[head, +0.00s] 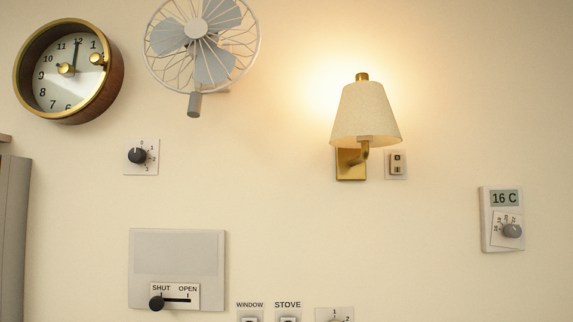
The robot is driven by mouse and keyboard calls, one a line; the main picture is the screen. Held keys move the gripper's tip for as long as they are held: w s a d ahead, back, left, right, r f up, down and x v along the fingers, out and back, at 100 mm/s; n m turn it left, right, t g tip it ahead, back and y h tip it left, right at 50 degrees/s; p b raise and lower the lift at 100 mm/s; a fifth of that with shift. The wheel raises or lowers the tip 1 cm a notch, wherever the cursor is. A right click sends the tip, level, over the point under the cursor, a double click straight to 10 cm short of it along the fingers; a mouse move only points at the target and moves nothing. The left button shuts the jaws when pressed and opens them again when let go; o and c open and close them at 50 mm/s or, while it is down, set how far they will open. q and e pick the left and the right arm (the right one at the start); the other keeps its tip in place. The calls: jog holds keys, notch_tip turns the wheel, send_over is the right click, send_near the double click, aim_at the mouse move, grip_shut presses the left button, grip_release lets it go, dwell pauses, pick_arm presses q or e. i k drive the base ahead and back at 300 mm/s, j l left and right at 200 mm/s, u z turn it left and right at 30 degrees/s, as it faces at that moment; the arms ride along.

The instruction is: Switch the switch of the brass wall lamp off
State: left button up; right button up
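The brass wall lamp (366,120) is on the wall right of centre in the head view, with a cream shade and a square brass back plate. The wall around its shade glows, so it is lit. A small light switch (397,163) on a pale plate sits just right of the lamp's back plate. It has a dark upper part and a dark mark below; its exact position is too small to tell. Neither of my grippers shows in this view.
A wall fan (202,45), a round clock (68,72), a dial (138,156), a SHUT/OPEN slider panel (177,250) and a thermostat (502,219) share the wall. WINDOW and STOVE switches (288,318) are cut off at the bottom.

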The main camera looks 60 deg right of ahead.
aim_at(396, 159)
jog(key=z, duration=2.55)
